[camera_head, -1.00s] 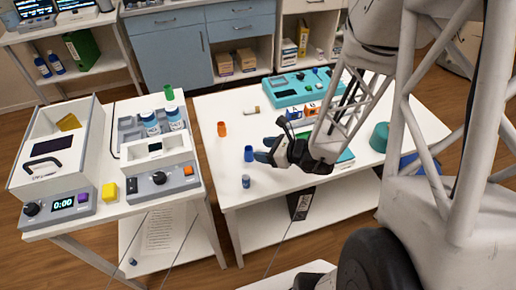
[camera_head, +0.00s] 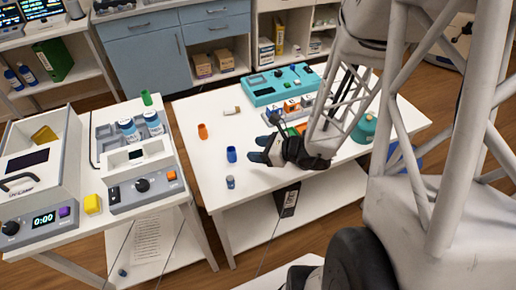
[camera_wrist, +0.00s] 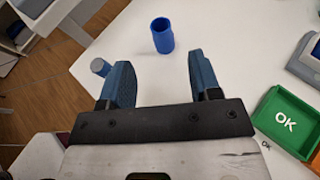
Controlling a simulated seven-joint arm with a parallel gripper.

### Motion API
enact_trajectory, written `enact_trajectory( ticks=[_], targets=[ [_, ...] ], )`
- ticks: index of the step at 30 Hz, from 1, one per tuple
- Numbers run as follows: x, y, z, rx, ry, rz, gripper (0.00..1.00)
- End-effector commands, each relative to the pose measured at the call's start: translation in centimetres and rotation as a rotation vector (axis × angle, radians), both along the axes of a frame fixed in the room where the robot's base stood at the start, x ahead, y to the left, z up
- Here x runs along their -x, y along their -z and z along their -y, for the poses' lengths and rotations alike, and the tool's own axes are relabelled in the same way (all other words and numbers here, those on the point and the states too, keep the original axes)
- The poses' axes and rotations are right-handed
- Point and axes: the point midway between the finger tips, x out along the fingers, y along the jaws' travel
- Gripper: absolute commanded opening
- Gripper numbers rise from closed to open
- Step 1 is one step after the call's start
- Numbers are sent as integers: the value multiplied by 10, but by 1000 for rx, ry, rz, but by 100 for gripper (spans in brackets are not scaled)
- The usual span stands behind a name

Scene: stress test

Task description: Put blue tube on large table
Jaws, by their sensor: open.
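The blue tube (camera_head: 231,154) stands upright on the white large table (camera_head: 205,180). In the wrist view the blue tube (camera_wrist: 162,35) is beyond the fingertips, roughly midway between the two fingers, with its open top showing. My gripper (camera_head: 262,148) is open and empty over the table, just right of the tube in the head view. In the wrist view my gripper (camera_wrist: 158,70) shows its two blue-grey fingers spread apart, not touching the tube.
A small grey-blue vial (camera_head: 230,182) stands near the front edge, close to the left finger in the wrist view (camera_wrist: 100,67). An orange tube (camera_head: 202,131) stands behind. A green OK tray (camera_wrist: 285,120) lies right. A side table (camera_head: 160,195) with devices stands left.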

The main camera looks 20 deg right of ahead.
Motion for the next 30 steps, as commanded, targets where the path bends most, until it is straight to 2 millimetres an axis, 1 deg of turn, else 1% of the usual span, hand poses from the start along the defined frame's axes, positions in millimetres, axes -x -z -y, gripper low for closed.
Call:
enact_trajectory(
  ticks=[9,14,17,22,27,30],
  targets=[
    [0,-1,-1,3,-4,1,57],
    [2,-8,-8,30,-54,17,57],
    [5,-18,-17,73,-130,41,57],
    [18,-45,-42,195,-337,108,57],
    [40,-75,-66,368,-601,197,57],
    [55,-92,-75,477,-756,251,57]
  ],
)
